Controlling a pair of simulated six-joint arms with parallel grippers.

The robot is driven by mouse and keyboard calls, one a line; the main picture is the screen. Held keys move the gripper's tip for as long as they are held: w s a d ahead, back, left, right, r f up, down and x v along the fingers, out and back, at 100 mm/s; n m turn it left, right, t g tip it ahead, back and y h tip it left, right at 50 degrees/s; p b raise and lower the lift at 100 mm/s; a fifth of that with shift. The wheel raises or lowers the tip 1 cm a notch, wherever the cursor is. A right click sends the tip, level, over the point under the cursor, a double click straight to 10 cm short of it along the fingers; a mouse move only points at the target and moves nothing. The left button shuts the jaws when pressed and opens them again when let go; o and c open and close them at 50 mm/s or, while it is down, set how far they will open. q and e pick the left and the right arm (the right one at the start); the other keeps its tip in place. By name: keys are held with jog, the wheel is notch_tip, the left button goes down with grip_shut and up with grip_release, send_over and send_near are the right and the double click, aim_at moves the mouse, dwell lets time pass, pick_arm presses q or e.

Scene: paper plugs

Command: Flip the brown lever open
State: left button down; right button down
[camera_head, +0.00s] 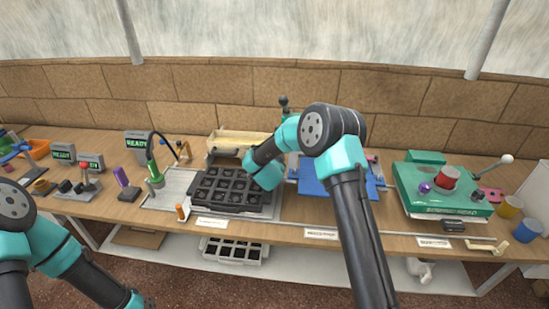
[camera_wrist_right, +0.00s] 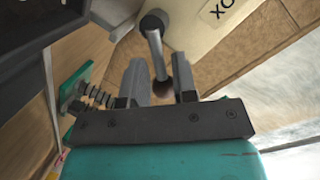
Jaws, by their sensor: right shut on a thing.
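In the right wrist view, my right gripper (camera_wrist_right: 160,64) has its two grey fingers on either side of the brown lever's dark brown knob (camera_wrist_right: 161,89). The lever's grey rod (camera_wrist_right: 156,52) runs from the knob up to a dark round pivot (camera_wrist_right: 153,23) beside a cream housing (camera_wrist_right: 205,20). The gripper is shut on the lever. In the head view my right arm reaches over the bench to the cream housing (camera_head: 238,138), and its fingers and the lever are hidden there.
A black compartmented tray (camera_head: 228,207) sits in front of the cream housing. A blue device (camera_head: 313,186) and a green machine (camera_head: 437,210) stand to the right. A green lamp (camera_head: 152,172) and a purple block (camera_head: 126,186) stand to the left. A brick wall closes the back.

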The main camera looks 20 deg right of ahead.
dwell(0.3)
jog(key=shift+w+a+r+n+h, duration=0.2)
jog(key=shift+a+n+h, duration=0.1)
jog(key=shift+n, duration=0.2)
jog(key=shift+d+r, duration=0.1)
jog(key=shift+d, duration=0.05)
jog(key=c, duration=1.4)
grip_release()
jog(key=shift+r, duration=0.1)
jog(key=shift+o, duration=1.2)
jog(key=shift+s+d, duration=0.1)
jog(key=shift+d, duration=0.1)
jog(key=shift+a, duration=0.1)
